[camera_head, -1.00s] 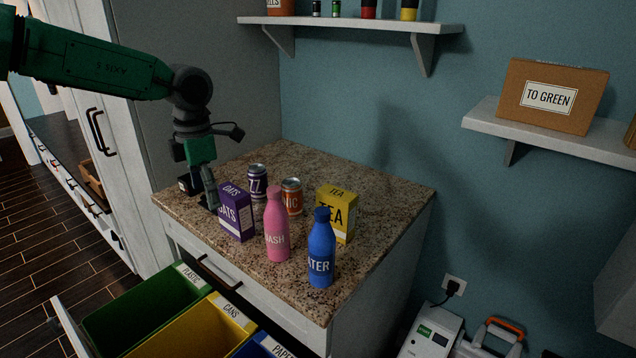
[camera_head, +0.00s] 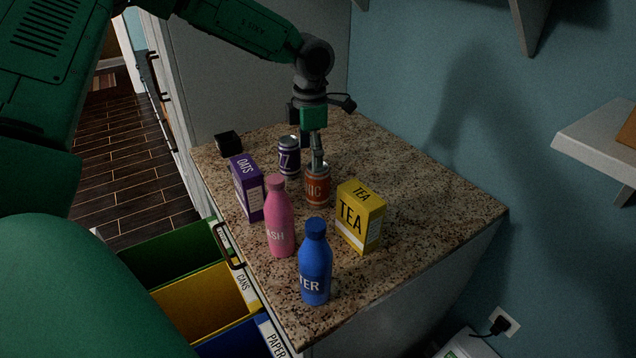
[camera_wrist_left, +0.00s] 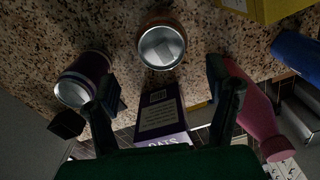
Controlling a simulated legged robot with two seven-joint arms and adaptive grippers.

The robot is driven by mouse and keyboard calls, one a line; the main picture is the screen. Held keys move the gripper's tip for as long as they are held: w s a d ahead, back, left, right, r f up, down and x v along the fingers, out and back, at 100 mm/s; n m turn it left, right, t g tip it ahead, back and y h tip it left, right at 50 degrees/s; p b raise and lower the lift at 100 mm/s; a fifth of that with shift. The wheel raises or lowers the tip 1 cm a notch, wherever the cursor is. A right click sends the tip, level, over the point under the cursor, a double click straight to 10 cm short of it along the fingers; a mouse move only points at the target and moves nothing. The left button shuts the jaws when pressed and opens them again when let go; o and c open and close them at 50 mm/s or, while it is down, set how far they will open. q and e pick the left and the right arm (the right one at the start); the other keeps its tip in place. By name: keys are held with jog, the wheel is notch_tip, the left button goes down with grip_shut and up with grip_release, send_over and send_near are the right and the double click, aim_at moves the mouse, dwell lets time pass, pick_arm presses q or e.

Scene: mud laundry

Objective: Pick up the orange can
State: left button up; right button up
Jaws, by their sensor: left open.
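The orange can (camera_head: 318,190) stands upright on the speckled countertop, between a purple can and a yellow tea box. In the left wrist view its silver top (camera_wrist_left: 162,47) shows at upper middle, ahead of the gap between the fingers. My left gripper (camera_head: 317,158) hangs pointing down over the can, and one finger overlaps its top edge in the head view. In the left wrist view its two fingers (camera_wrist_left: 163,92) are spread apart with nothing held between them. I cannot tell whether a finger touches the can. My right gripper is not seen.
Close around the can stand the purple can (camera_head: 289,157), oats box (camera_head: 246,188), pink bottle (camera_head: 279,222), yellow tea box (camera_head: 361,218) and blue bottle (camera_head: 315,268). A small black block (camera_head: 228,144) lies at the back left. The countertop's right side (camera_head: 430,190) is clear.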

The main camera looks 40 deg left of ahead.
aim_at(317, 181)
pick_arm(q)
jog(key=shift+w+d+f, duration=0.1)
jog(key=shift+d+f, duration=0.05)
jog(key=shift+f, duration=0.5)
jog(key=shift+w+d+f, duration=0.1)
jog(key=shift+d+f, duration=0.05)
jog(key=shift+f, duration=0.45)
jog(key=shift+w+d+f, duration=0.1)
jog(key=shift+d+f, duration=0.2)
jog(key=shift+f, duration=0.2)
jog(key=f, duration=0.2)
jog(key=f+p, duration=0.1)
jog(key=f, duration=0.1)
jog(key=shift+w+a+f, duration=0.2)
jog(key=shift+a+f, duration=0.2)
jog(key=shift+f, duration=0.05)
jog(key=shift+d+r, duration=0.15)
jog(key=shift+d, duration=0.05)
jog(key=c, duration=0.9)
jog(key=shift+d, duration=0.15)
